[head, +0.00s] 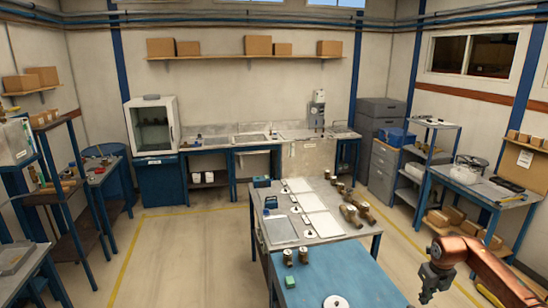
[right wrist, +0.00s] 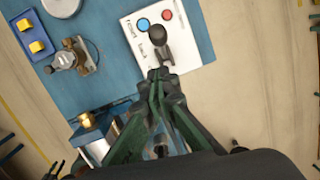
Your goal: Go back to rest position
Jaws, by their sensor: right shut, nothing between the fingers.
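My right gripper (head: 432,285) hangs at the lower right of the head view, at the end of my copper-coloured arm, to the right of the blue-topped table (head: 335,272). In the right wrist view, its fingers (right wrist: 159,74) are closed together with nothing between them. Beyond the fingertips in that view is a white panel (right wrist: 190,45) with a blue button (right wrist: 144,25), a red button (right wrist: 167,15) and a dark knob or lever (right wrist: 158,36). I cannot tell how far the fingertips are from it. My left gripper is out of view.
A blue tray with yellow blocks (right wrist: 37,47) and a metal fitting (right wrist: 67,60) lie on the blue surface. The grey workbench (head: 330,228) holds several brass parts. A side bench (head: 480,190) stands right. Open floor (head: 180,255) lies left of the table.

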